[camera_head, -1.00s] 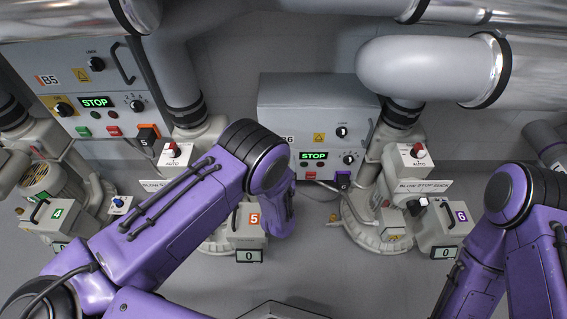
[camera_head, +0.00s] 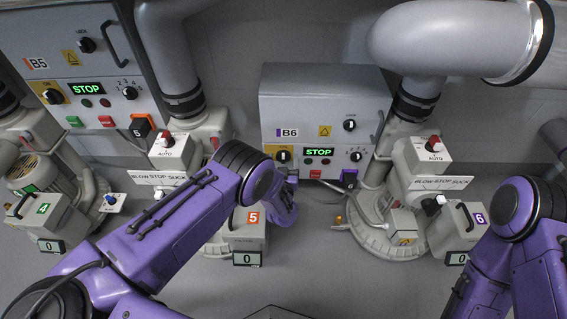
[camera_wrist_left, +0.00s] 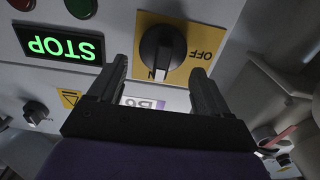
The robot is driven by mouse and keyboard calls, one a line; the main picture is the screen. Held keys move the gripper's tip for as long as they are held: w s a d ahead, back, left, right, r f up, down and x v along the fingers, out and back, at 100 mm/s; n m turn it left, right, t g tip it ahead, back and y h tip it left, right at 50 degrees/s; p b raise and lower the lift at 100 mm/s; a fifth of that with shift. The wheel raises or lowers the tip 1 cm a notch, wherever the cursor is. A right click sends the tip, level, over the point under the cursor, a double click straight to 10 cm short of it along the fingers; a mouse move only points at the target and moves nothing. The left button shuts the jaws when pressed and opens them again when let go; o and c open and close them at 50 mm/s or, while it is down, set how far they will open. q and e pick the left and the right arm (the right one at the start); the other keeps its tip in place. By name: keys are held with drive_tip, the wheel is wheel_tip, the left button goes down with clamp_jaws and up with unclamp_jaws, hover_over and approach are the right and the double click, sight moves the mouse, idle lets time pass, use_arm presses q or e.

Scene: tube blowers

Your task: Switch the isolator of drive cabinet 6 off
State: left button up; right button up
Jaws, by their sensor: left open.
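Drive cabinet 6 (camera_head: 338,108) is the grey box marked B6 in the middle of the head view. Its isolator (camera_head: 284,155) is a black rotary knob on a yellow plate at the cabinet's lower left. In the left wrist view, upside down, the isolator knob (camera_wrist_left: 162,50) has its ridge upright, pointing at the partly hidden ON label; OFF is to its right. My left gripper (camera_wrist_left: 158,66) is open, its fingers on either side of the knob's lower end in the picture, with nothing clamped. In the head view my wrist hides most of this gripper. My right gripper is out of frame.
A green STOP display (camera_head: 318,152) and small lamps lie right of the isolator. Cabinet B5 (camera_head: 75,65) stands at the left. A blower with a 6 tag (camera_head: 478,218) stands right, and unit 5 (camera_head: 250,235) is below my left wrist. Large pipes cross above.

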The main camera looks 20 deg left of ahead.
use_arm(q)
drive_tip(key=shift+w+a, duration=0.1)
drive_tip(key=shift+w, duration=0.25)
drive_tip(key=shift+r, duration=0.1)
drive_tip(key=c, duration=1)
drive_tip(key=shift+s+a+n, duration=0.15)
drive_tip(key=shift+a+n, duration=0.05)
drive_tip(key=shift+n, duration=1.3)
